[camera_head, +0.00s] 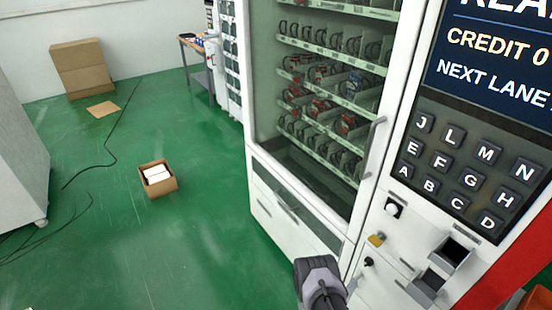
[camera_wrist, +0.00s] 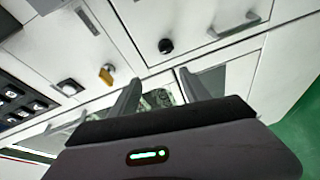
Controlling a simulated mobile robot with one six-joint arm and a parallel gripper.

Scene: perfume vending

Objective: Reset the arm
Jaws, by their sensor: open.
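The dark end of my arm shows at the bottom of the head view, in front of the white lower body of the vending machine (camera_head: 268,225). Its fingers cannot be made out there. In the wrist view my gripper (camera_wrist: 158,78) has its two dark fingers apart. Part of a greenish patterned surface shows between and behind the fingers; I cannot tell what it is or whether it is touched. The machine's white front panel (camera_wrist: 190,30) fills much of the wrist view, with a black round knob (camera_wrist: 166,46) beyond the fingers.
A keypad (camera_head: 465,165) with lettered keys is at the right, under a screen (camera_head: 495,50) reading "CREDIT 0". A yellow part (camera_head: 376,240) and a metal tray (camera_head: 440,262) sit below it. An open carton (camera_head: 150,190) stands on the green floor, which is mostly free at left.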

